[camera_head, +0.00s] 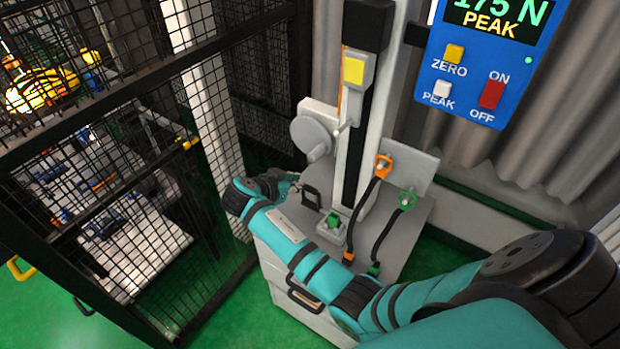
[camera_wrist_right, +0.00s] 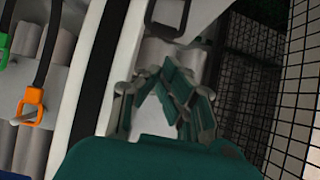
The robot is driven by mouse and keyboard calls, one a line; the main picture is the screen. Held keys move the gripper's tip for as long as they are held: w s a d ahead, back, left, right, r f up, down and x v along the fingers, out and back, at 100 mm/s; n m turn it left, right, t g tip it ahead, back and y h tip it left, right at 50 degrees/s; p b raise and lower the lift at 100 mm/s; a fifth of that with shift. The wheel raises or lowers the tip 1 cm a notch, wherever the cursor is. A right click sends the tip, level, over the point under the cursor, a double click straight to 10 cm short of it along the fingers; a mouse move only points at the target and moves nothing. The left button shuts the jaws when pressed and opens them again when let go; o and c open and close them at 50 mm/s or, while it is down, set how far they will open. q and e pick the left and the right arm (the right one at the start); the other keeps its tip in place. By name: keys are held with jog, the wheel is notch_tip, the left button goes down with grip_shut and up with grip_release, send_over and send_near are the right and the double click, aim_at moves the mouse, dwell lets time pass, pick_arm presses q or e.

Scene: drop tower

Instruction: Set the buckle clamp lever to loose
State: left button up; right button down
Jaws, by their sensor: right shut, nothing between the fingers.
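I cannot tell for sure which part is the buckle clamp lever. A black U-shaped loop (camera_head: 311,197) stands on the grey base of the tower, close to the foot of its column, and is the likeliest match. A black loop also shows at the top of the right wrist view (camera_wrist_right: 168,20), beyond the fingers. My right gripper (camera_head: 293,180) is just left of the loop, seen small and partly dark in the head view. In the right wrist view its fingers (camera_wrist_right: 172,92) are closed together with nothing between them. My left gripper is out of view.
A green-topped block (camera_head: 333,220) sits right of the loop. Orange (camera_head: 383,163) and green (camera_head: 407,200) connectors carry black cables. A black mesh cage (camera_head: 130,150) stands close on the left. A blue display (camera_head: 485,65) hangs upper right.

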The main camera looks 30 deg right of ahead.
jog(key=p+x, duration=0.2)
jog(key=x, duration=0.7)
jog(key=shift+d+f, duration=0.1)
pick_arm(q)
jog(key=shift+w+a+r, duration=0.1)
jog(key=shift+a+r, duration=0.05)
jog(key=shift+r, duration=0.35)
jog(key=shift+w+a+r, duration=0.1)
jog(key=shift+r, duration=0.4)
pick_arm(e)
jog(key=shift+w+d+f, duration=0.15)
jog(key=shift+d+f, duration=0.15)
